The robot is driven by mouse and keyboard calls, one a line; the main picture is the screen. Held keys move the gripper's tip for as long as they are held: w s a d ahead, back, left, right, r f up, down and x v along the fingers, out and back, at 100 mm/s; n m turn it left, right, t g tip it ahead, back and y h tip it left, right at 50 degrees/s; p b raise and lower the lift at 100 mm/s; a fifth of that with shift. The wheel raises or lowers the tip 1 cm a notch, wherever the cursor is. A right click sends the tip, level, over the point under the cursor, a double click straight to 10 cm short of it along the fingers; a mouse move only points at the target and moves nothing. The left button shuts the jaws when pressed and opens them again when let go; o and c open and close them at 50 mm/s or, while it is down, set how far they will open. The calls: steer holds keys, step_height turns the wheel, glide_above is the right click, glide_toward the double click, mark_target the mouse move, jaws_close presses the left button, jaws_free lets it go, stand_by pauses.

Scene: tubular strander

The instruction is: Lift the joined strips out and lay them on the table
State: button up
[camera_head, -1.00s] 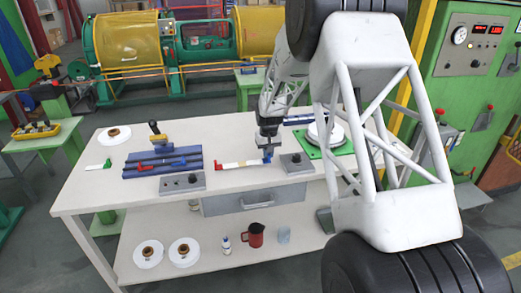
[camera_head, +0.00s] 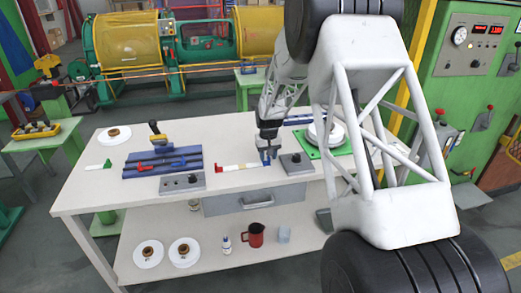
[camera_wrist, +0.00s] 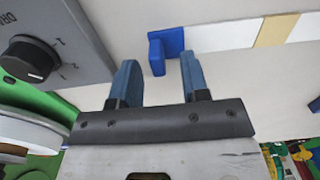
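The joined strips (camera_head: 235,167) lie on the table in front of my gripper, a white band with a red end piece at its left and a blue end piece at its right. In the wrist view a tan patch (camera_wrist: 275,31) crosses the white band, and the blue end piece (camera_wrist: 165,48) stands just beyond my fingertips. My gripper (camera_head: 268,156) is low over the table at the blue end. In the wrist view its two blue fingers (camera_wrist: 158,72) are apart with nothing held between them. A blue slotted fixture (camera_head: 163,162) with a yellow-topped handle stands to the left.
A grey knob box (camera_head: 297,163) is close right of my gripper; it also shows in the wrist view (camera_wrist: 45,50). Another grey box (camera_head: 183,183) stands before the fixture. A green plate with a white reel (camera_head: 326,132) is behind right. The table's left front (camera_head: 110,190) is clear.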

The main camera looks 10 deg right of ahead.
steer(key=shift+r, duration=0.2)
steer(key=shift+r, duration=3.7)
steer(key=shift+s+r, duration=0.25)
steer(key=shift+r, duration=0.15)
steer(key=s+a+r+t, duration=0.1)
steer(key=s+a+r, duration=0.1)
steer(key=s+r, duration=0.8)
steer(key=s+a+r, duration=0.1)
steer(key=s+r, duration=0.5)
steer(key=s, duration=0.9)
steer(key=s+a+t, duration=0.1)
steer(key=s+a, duration=0.1)
steer(key=s, duration=2.6)
steer(key=shift+r+t, duration=0.25)
steer(key=shift+t, duration=0.05)
